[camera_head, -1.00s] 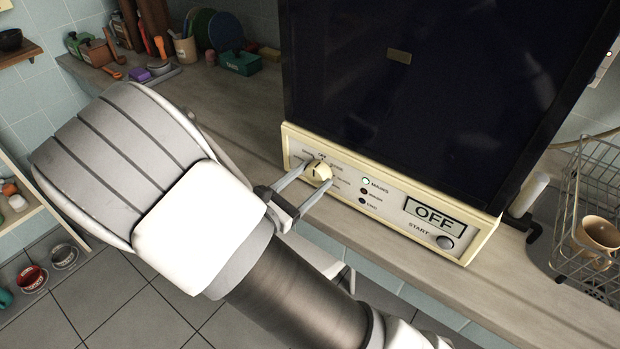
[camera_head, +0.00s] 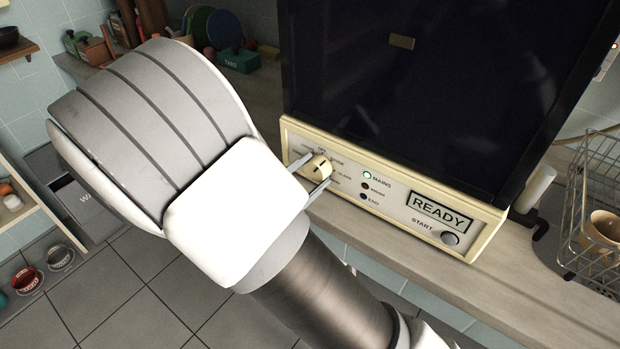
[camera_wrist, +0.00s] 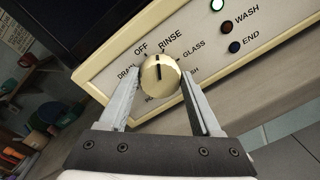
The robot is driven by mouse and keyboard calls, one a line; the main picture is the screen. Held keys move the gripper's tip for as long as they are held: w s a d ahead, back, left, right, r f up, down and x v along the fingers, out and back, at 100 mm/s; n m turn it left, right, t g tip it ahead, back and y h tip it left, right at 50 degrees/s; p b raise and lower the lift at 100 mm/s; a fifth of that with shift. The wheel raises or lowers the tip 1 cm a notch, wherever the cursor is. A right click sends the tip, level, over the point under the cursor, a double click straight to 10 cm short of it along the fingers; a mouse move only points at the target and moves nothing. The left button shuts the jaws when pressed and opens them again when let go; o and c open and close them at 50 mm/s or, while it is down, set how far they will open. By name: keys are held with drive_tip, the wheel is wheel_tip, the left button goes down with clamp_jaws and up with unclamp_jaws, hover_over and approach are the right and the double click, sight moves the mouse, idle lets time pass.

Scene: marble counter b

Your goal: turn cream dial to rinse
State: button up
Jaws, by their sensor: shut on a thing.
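The cream dial (camera_head: 318,166) is on the left of the cream control panel (camera_head: 290,135) of a dark-fronted machine. In the wrist view the dial (camera_wrist: 160,75) fills the space between my fingertips, and my gripper (camera_wrist: 160,78) is shut on it from both sides. The dial's black mark points up in that view, toward the RINSE label (camera_wrist: 171,41), with OFF to its left and GLASS to its right. Some labels below are partly hidden by the dial and fingers. The display (camera_head: 440,212) reads READY. In the head view my gripper (camera_head: 318,170) is partly behind my wrist.
The START button (camera_head: 450,238) is at the panel's right. The MAINS lamp (camera_head: 367,175) is lit green; the two lamps below are dark. A wire rack (camera_head: 590,225) with a tan mug (camera_head: 603,230) stands right. The counter in front of the panel is clear.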

drive_tip(key=shift+m+b, duration=0.95)
drive_tip(key=shift+m, duration=0.45)
drive_tip(key=o, duration=1.4)
drive_tip(key=shift+s, duration=0.1)
drive_tip(key=p+v, duration=0.2)
drive_tip(key=v, duration=1.5)
drive_tip(key=shift+s+a+r, duration=0.1)
drive_tip(key=shift+s+a, duration=0.05)
